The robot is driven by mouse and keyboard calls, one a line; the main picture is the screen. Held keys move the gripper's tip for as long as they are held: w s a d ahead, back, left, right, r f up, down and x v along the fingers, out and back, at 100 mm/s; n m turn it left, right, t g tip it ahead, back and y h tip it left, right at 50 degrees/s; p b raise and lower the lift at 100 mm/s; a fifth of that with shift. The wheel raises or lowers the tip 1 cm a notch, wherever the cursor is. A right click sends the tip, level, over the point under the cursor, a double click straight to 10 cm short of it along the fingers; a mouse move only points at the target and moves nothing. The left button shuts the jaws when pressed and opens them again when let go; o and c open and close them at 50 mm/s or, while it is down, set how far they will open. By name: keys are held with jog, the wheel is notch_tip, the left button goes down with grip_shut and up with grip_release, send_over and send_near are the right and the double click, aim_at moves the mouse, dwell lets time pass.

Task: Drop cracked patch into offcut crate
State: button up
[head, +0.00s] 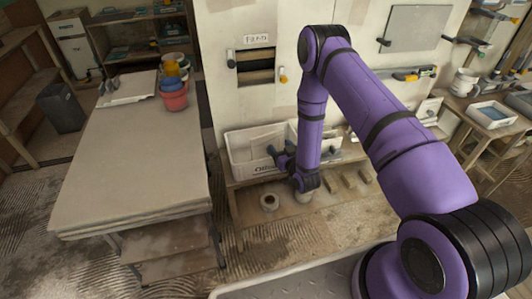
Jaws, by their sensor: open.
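A white crate (238,160) with dark lettering, partly readable as "Off", stands on a low shelf against the wall. My gripper (272,157) is open at the front right part of this crate, close to its rim. I cannot tell whether it touches the crate. My purple arm reaches down in front of a second white bin (328,152) just to the right. Greyish contents show inside the crate, but they are too small to identify. I cannot pick out a cracked patch for certain.
A long table (140,150) on the left is mostly bare, with red and blue buckets (174,98) at its far end. A roll (269,201) and small blocks lie on the low shelf. A workbench with a white tray (492,114) stands at the right.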

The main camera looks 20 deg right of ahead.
jog(key=shift+s+d, duration=0.2)
jog(key=shift+s, duration=0.8)
jog(key=shift+s+d, duration=0.15)
jog(key=shift+s, duration=0.8)
jog(key=w+r+g+h, duration=0.1)
jog(key=w+r+g, duration=0.4)
jog(key=r, duration=1.2)
jog(key=s+d+r+g+h, duration=0.1)
jog(key=s+r, duration=0.1)
jog(key=r, duration=0.7)
jog(key=s+d+r+h, duration=0.1)
jog(key=s+d+r, duration=0.15)
jog(key=r, duration=0.65)
jog(key=s+r+m+g, duration=0.1)
jog(key=s+r+g, duration=0.1)
jog(key=s+r, duration=0.45)
jog(key=s+r+g, duration=0.1)
jog(key=s+r, duration=0.3)
jog(key=s, duration=0.5)
jog(key=s+r+m+g, duration=0.1)
jog(key=s+r+g, duration=0.2)
jog(key=s, duration=1.6)
jog(key=shift+d, duration=0.3)
